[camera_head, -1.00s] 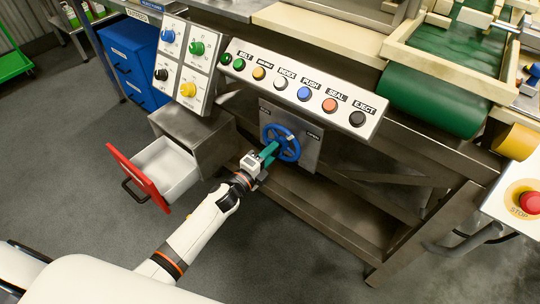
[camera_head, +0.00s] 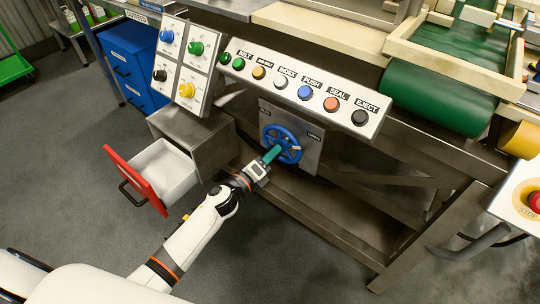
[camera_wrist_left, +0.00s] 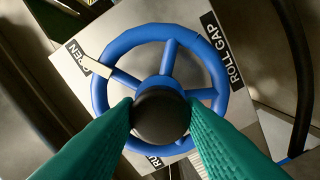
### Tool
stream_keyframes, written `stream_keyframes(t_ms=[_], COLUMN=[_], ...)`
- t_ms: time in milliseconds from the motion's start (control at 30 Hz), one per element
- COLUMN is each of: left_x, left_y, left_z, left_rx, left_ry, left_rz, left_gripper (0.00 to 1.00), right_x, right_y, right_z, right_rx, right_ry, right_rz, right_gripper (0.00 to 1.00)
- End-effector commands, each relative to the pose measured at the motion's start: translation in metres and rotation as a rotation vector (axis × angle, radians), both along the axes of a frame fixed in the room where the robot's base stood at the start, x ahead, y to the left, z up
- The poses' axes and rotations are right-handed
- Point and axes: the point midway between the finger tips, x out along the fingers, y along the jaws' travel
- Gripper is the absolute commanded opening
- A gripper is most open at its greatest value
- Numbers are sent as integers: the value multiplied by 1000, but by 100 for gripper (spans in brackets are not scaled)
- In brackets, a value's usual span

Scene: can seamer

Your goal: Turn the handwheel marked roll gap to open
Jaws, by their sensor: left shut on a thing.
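The blue handwheel (camera_head: 291,157) sits on a grey metal plate under the button panel, and it also shows in the left wrist view (camera_wrist_left: 220,75). There the plate carries a ROLL GAP label (camera_wrist_left: 222,50) at the right and an OPEN label (camera_wrist_left: 80,52) at the upper left. A pale mark (camera_wrist_left: 97,67) on the rim lies beside the OPEN label. My left gripper (camera_head: 273,152) has green fingers, shut on the black round hub (camera_wrist_left: 160,112) at the wheel's middle. The fingers hide part of the lower rim. My right gripper is not in view.
A button panel (camera_head: 300,91) overhangs the wheel. An open drawer (camera_head: 165,173) with a red front stands left of my left arm. A steel frame leg (camera_head: 425,238) stands to the right. A red stop button (camera_head: 535,202) is at the far right.

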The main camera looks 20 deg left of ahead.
Motion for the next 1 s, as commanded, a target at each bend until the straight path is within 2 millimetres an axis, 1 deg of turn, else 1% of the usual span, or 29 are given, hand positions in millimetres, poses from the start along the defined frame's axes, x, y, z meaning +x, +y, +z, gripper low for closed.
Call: stream_keyframes(t_ms=[33, 267, 300, 367, 400, 433, 667, 767, 867, 1000], left_x=[-1, -1, -1, -1, -1, -1, -1, -4, -16, -43], left_y=[0, 0, 0, 0, 0, 0, 0, 2, 6, 15], left_z=[-3, -3, -3, -3, -2, -2, -1, -1, -2, -2], left_rx=[7, 7, 7, 6, 5, 5, 4, 3, 3, 4], left_ry=[3, 3, 3, 3, 2, 2, 1, 1, 4, 5], left_rz=[-1, -1, -1, -1, -1, -1, 0, 0, 0, 0], left_gripper=[0, 0, 39, 49, 55, 57, 57, 57, 57, 57], right_x=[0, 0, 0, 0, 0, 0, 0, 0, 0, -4], right_y=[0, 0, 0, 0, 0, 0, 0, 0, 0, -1], right_z=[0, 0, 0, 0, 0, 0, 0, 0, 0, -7], right_rx=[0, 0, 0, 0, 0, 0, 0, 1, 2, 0], right_ry=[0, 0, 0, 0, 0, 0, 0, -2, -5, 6], right_rz=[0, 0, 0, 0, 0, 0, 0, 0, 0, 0], right_gripper=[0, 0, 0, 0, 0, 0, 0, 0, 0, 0])
